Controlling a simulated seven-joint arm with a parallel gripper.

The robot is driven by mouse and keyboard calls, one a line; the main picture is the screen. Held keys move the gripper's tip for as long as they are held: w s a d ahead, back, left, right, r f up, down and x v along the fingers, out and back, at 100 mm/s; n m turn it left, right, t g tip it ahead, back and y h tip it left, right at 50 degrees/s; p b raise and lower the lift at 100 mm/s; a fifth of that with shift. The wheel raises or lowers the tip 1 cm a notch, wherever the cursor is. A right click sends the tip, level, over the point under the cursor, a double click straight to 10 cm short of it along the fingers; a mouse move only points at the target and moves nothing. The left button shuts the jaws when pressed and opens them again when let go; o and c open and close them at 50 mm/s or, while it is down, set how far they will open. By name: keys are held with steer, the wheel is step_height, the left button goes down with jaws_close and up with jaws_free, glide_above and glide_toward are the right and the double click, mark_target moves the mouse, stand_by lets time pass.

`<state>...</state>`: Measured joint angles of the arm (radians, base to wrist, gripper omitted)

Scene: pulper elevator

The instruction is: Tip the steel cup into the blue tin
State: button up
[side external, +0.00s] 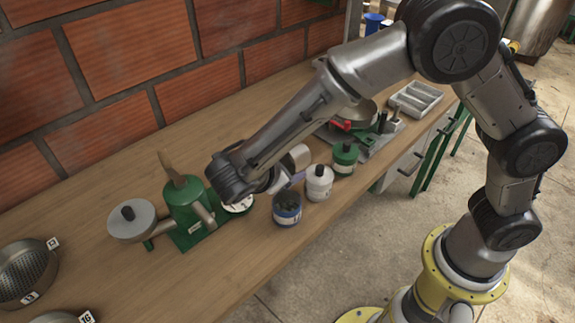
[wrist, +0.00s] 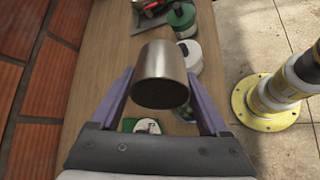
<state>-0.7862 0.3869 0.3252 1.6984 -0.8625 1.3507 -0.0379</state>
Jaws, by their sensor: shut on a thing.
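The steel cup (wrist: 161,68) is between the two purple fingers of my gripper (wrist: 161,74), which is shut on it. In the side view the cup (side external: 298,156) is held above the bench, behind and above the blue tin. The cup is tilted, with its dark round end facing the wrist camera. I cannot see what is in the cup. The blue tin (side external: 287,217) stands upright and open on the bench, with dark contents inside. In the wrist view it is mostly hidden behind the cup and the right finger.
A white lidded tin (side external: 319,185) and a green lidded tin (side external: 344,160) stand beside the blue tin. A green pulper (side external: 190,212) stands to the left. A grey divided tray (side external: 415,99) is at the far end. The bench front (side external: 225,282) is clear.

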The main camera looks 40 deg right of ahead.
step_height(320, 180, up, 3)
steer(key=y, duration=0.4)
steer(key=shift+m+g+y, duration=0.3)
steer(key=shift+a+r+y, duration=0.1)
steer(key=shift+r+y, duration=0.5)
steer(key=shift+y, duration=0.2)
step_height(320, 180, up, 8)
steer(key=a+m+g+y, duration=0.1)
steer(key=y, duration=0.7)
